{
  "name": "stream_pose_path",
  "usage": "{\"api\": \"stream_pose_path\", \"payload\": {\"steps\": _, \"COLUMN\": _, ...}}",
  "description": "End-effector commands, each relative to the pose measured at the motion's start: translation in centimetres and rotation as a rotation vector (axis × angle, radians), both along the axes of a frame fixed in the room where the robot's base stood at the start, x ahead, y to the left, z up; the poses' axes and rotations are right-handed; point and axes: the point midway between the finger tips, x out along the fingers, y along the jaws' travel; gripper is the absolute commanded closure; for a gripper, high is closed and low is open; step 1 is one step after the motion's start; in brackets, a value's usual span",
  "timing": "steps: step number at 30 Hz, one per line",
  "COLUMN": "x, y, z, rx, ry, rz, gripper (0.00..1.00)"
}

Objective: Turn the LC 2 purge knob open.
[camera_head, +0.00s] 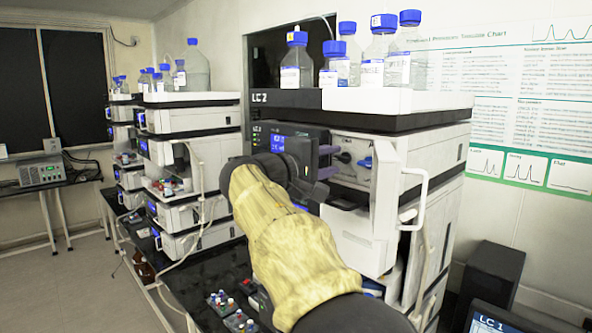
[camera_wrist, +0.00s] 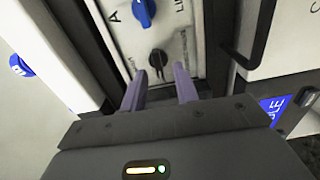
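The LC 2 stack (camera_head: 300,98) stands at the centre of the head view. On its pale panel are a black knob (camera_head: 343,157) and a blue knob (camera_head: 365,162). In the wrist view the black knob (camera_wrist: 158,59) has a light pointer mark, and the blue knob (camera_wrist: 144,11) sits beyond it near printed letters. I cannot read which one is labelled purge. My gripper (camera_head: 326,161) is in front of the panel. Its two purple fingers (camera_wrist: 162,77) are apart with nothing between them, pointing at the black knob, which looks just beyond the tips.
A white handle (camera_head: 417,200) sticks out at the right of the LC 2 stack. Blue-capped bottles (camera_head: 380,52) stand in its top tray. Another instrument stack (camera_head: 190,120) stands to the left. Small vial racks (camera_head: 238,320) lie on the dark bench below.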

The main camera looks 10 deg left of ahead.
Motion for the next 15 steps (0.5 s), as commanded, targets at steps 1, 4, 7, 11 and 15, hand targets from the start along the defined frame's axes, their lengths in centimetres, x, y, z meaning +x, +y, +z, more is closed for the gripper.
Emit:
{"api": "stream_pose_path", "payload": {"steps": 1, "x": -0.5, "y": 0.5, "z": -0.2, "rx": 0.001, "ry": -0.001, "rz": 0.004, "gripper": 0.7}}
{"api": "stream_pose_path", "payload": {"steps": 4, "x": -1.8, "y": 1.5, "z": -0.3, "rx": 0.001, "ry": -0.001, "rz": 0.005, "gripper": 0.7}}
{"api": "stream_pose_path", "payload": {"steps": 7, "x": -3.3, "y": 2.7, "z": -0.3, "rx": 0.002, "ry": -0.002, "rz": 0.007, "gripper": 0.7}}
{"api": "stream_pose_path", "payload": {"steps": 11, "x": -5.4, "y": 4.4, "z": -0.3, "rx": 0.001, "ry": -0.002, "rz": 0.007, "gripper": 0.7}}
{"api": "stream_pose_path", "payload": {"steps": 15, "x": -7.6, "y": 6.1, "z": -0.3, "rx": 0.001, "ry": -0.001, "rz": 0.007, "gripper": 0.7}}
